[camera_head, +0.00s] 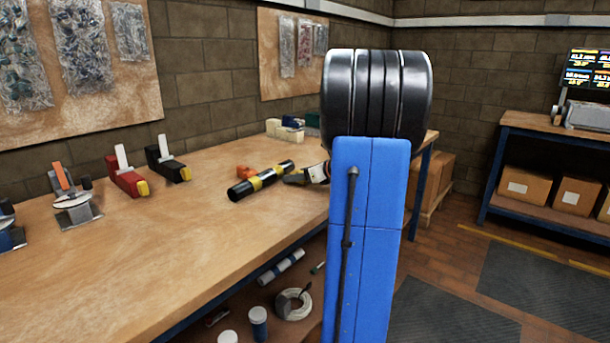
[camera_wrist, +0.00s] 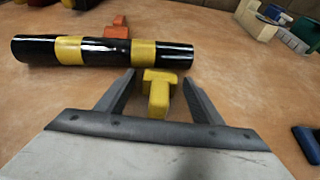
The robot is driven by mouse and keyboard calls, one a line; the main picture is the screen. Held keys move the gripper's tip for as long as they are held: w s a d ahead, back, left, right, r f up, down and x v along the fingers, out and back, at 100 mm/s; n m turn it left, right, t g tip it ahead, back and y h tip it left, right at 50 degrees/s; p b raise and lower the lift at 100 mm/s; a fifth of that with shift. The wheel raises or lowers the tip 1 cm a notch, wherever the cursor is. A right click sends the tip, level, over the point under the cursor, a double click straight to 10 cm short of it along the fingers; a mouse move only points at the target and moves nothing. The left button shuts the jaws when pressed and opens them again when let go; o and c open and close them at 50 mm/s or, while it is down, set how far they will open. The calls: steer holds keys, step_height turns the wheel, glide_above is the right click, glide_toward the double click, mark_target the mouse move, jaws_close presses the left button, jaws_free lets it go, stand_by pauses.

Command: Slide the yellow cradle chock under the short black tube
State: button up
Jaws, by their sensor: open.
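The short black tube (camera_wrist: 102,51) with two yellow bands lies across the upper left of the wrist view; it also shows on the bench in the head view (camera_head: 240,190). The yellow cradle chock (camera_wrist: 157,96) lies on the bench on the near side of the tube, close to its right yellow band. I cannot tell whether they touch. My gripper (camera_wrist: 158,80) is open, its two fingers on either side of the chock with gaps showing. In the head view my gripper (camera_head: 297,179) is low at the tube's right end, and I cannot make out the chock there.
An orange block (camera_wrist: 117,29) stands behind the tube. A cream block (camera_wrist: 257,19) and a green block (camera_wrist: 303,34) stand farther right; a dark blue item (camera_wrist: 307,144) is at the right edge. The wooden bench (camera_head: 150,240) is clear left of the tube, before the clamps.

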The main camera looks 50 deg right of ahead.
steer(key=shift+w+f, duration=0.15)
steer(key=shift+w, duration=0.2)
steer(key=shift+c, duration=0.2)
steer(key=c, duration=1.2)
steer(key=shift+o, duration=0.2)
steer(key=shift+w+a, duration=0.1)
steer(key=shift+w, duration=0.1)
steer(key=o, duration=1.2)
